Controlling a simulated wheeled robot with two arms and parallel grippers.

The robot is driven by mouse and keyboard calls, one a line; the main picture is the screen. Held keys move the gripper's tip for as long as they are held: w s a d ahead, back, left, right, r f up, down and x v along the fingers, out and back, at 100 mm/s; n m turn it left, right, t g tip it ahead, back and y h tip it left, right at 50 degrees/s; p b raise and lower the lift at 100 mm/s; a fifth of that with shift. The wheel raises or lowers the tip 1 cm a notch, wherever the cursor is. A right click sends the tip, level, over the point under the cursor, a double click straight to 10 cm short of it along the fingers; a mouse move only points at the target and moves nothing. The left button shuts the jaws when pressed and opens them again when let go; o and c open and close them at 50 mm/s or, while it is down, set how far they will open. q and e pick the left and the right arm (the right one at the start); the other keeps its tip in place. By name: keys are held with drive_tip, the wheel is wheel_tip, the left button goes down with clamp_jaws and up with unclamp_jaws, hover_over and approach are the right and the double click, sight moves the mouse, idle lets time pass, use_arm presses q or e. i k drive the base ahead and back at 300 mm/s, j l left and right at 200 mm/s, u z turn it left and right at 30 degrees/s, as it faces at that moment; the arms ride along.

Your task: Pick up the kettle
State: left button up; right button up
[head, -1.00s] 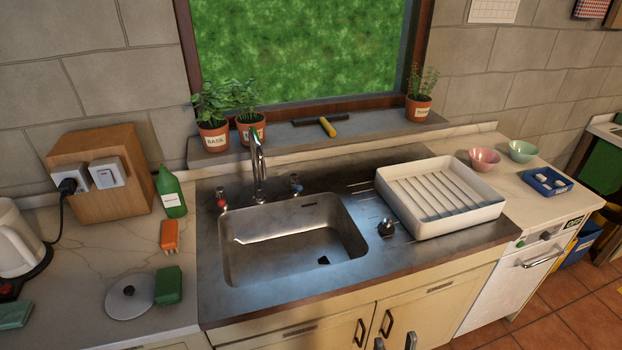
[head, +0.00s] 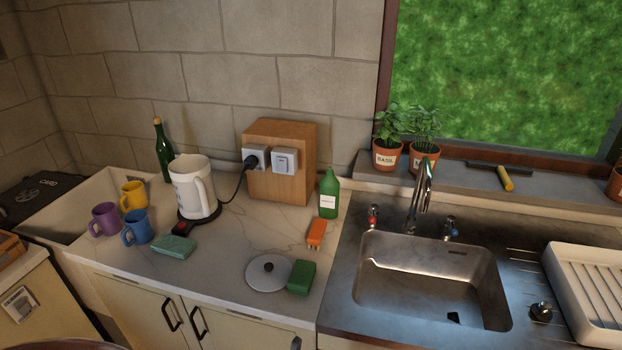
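The white kettle (head: 188,188) stands upright on its dark round base (head: 202,219) on the left worktop, near the wall. Its handle (head: 205,194) faces right and toward me. A black cord runs from the base to a plug in the wooden socket box (head: 283,183). Neither of my grippers shows in the head view.
Purple (head: 104,219), yellow (head: 133,195) and blue (head: 137,228) mugs stand left of the kettle. A teal cloth (head: 174,247) lies in front of it. A dark green bottle (head: 163,150) stands behind. A lid (head: 265,275), green sponge (head: 301,277) and orange item (head: 316,233) lie right.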

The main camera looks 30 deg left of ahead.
sight(192, 176)
drive_tip(key=u, duration=1.6)
